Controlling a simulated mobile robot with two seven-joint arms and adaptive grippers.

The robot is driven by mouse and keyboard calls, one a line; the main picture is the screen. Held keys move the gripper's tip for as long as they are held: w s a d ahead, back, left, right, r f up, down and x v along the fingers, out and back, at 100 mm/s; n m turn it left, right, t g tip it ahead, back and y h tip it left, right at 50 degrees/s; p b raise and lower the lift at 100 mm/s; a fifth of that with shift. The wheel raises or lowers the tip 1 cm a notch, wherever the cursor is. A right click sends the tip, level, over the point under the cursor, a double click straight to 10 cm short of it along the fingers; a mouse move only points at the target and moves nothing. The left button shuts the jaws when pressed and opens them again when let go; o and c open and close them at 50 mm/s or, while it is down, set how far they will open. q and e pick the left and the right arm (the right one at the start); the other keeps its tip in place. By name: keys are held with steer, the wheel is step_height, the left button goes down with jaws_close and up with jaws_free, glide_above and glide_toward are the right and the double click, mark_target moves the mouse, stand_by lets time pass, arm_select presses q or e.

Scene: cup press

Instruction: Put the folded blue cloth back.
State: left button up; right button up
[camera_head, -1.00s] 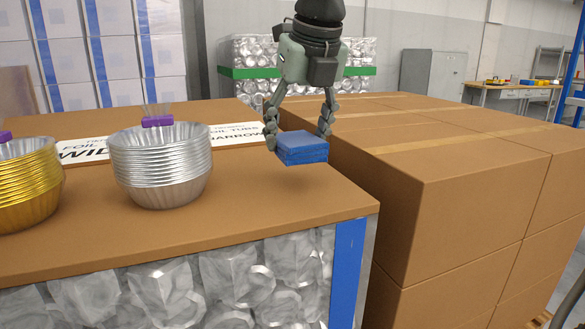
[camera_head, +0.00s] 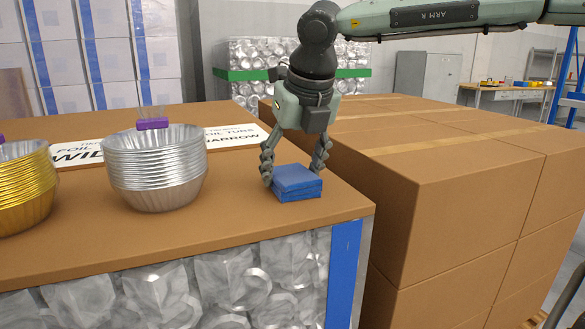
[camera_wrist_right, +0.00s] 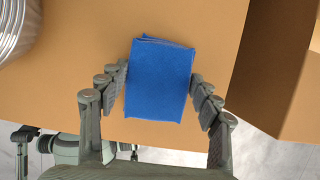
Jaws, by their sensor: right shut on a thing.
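The folded blue cloth (camera_head: 298,184) is a small flat square near the right end of the brown table top (camera_head: 240,225). My right gripper (camera_head: 294,178) comes down on it from above, with a finger on each side. In the right wrist view the cloth (camera_wrist_right: 160,80) lies between the two fingers of my right gripper (camera_wrist_right: 160,84), which is shut on it. The cloth is at the table top and appears to rest on it; a small gap beneath cannot be ruled out. My left gripper is in no view.
A stack of silver foil tubs (camera_head: 156,168) with a purple piece (camera_head: 152,123) on top stands left of the cloth. Gold tubs (camera_head: 26,188) stand farther left. A white printed sign (camera_head: 238,136) lies behind. Stacked brown boxes (camera_head: 450,180) stand right, past the table's edge.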

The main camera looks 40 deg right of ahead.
steer(key=o, duration=1.1)
steer(key=v, duration=1.2)
steer(key=shift+r, duration=0.1)
